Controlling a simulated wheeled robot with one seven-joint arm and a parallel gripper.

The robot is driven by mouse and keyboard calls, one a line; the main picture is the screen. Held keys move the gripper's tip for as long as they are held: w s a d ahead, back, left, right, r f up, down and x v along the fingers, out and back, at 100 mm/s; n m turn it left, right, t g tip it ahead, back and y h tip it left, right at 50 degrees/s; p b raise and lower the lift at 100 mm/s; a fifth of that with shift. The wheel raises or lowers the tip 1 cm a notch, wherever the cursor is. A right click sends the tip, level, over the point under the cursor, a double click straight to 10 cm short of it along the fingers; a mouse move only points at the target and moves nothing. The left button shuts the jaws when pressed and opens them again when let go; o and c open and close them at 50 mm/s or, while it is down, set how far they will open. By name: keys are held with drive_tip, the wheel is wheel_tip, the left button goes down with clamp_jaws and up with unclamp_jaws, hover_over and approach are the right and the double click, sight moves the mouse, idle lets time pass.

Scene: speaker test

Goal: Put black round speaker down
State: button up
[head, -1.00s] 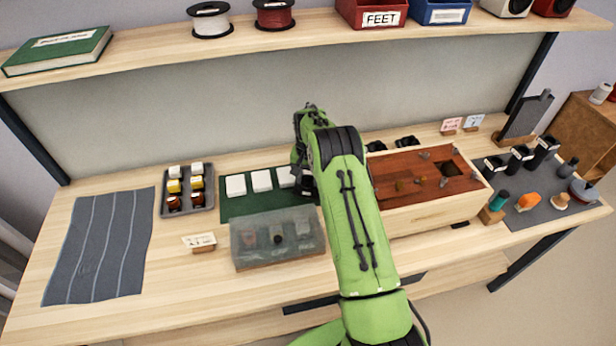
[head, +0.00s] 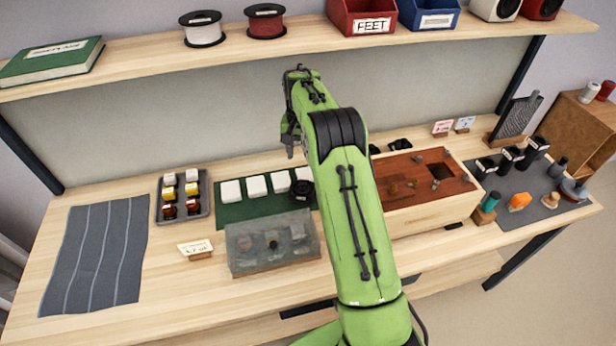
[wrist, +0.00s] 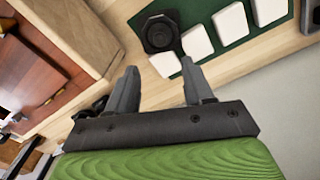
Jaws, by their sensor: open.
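The black round speaker (head: 301,190) rests at the right end of the green mat (head: 236,213), close to the row of white square blocks. In the wrist view the speaker (wrist: 159,33) lies face-up beyond my fingertips, beside a white block (wrist: 196,42). My gripper (head: 291,143) is raised above and behind the speaker, clear of it. In the wrist view my gripper (wrist: 160,84) is open, with nothing between its fingers.
A translucent lidded box (head: 272,243) stands in front of the mat. A wooden box with a red-brown top (head: 425,190) is to the right. A grey tray of small jars (head: 183,195) is to the left. The shelf (head: 290,48) overhangs the back.

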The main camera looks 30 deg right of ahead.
drive_tip(key=s+a+r+n+t, duration=0.15)
drive_tip(key=s+a+r, duration=0.25)
drive_tip(key=s+r, duration=0.4)
drive_tip(key=s+a+r+n+t, duration=0.1)
drive_tip(key=s+a+r+n, duration=0.15)
drive_tip(key=s+r, duration=0.55)
drive_tip(key=s+a+n+t, duration=0.1)
drive_tip(key=s+a, duration=0.2)
drive_tip(key=s, duration=0.7)
drive_tip(key=s+a+n+t, duration=0.1)
drive_tip(key=s+a+t, duration=0.1)
drive_tip(key=s, duration=0.8)
drive_tip(key=shift+a+r+n, duration=0.15)
drive_tip(key=shift+a+n, duration=0.25)
drive_tip(key=shift+s, duration=0.1)
